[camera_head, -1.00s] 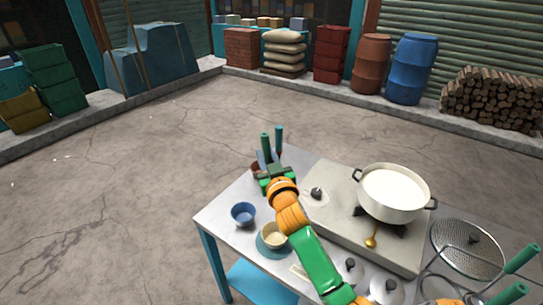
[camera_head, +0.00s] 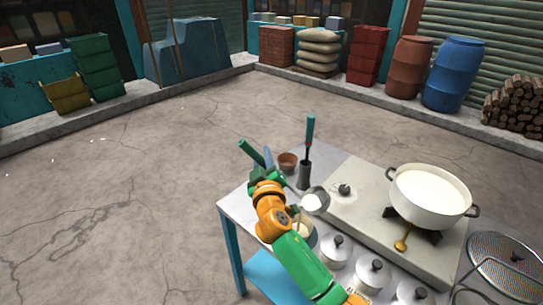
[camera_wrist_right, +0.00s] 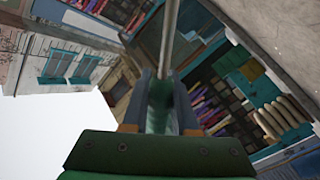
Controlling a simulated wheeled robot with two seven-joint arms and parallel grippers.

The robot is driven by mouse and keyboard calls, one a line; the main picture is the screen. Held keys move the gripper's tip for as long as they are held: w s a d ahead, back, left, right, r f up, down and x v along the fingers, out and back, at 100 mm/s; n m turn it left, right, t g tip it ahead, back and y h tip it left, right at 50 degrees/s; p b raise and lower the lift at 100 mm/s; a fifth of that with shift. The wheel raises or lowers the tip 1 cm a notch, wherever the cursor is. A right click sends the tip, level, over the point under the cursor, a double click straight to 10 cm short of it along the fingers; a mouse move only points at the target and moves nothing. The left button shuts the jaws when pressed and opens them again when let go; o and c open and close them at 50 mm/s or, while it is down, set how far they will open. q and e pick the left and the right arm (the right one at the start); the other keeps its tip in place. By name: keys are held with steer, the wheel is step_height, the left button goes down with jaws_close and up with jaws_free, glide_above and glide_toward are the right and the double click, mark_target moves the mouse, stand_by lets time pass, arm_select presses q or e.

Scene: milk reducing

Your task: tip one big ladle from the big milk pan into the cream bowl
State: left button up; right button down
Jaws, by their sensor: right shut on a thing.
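The big milk pan (camera_head: 427,198), a wide white pot full of white milk, stands on the stove at the right in the head view. My right gripper (camera_head: 264,176) is shut on the green handle of the ladle (camera_head: 316,202), also seen between its fingers in the right wrist view (camera_wrist_right: 160,100). The ladle's round bowl sits to the gripper's right with white milk in it. Just below it in the picture is a small tan bowl (camera_head: 303,228), probably the cream bowl, partly hidden by my arm. I cannot tell the gap. My left gripper is not in view.
A green-handled tool (camera_head: 309,132) stands upright in a grey holder (camera_head: 303,176) beside a brown bowl (camera_head: 288,161). Knobbed lids (camera_head: 335,249) line the table's front. A round strainer (camera_head: 508,264) lies at right. The concrete floor around the table is clear.

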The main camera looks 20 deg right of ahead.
steer(key=w+a+f+n+b, duration=0.1)
steer(key=a+f+n+b, duration=0.2)
steer(key=f+n+b, duration=0.2)
steer(key=w+a+f+n+b, duration=0.1)
steer(key=a+f+n+b, duration=0.2)
steer(key=f, duration=0.7)
steer(key=n+b, duration=0.2)
steer(key=b, duration=0.2)
steer(key=shift+a+f+n, duration=0.2)
steer(key=shift+f+n, duration=0.1)
steer(key=shift+f, duration=0.1)
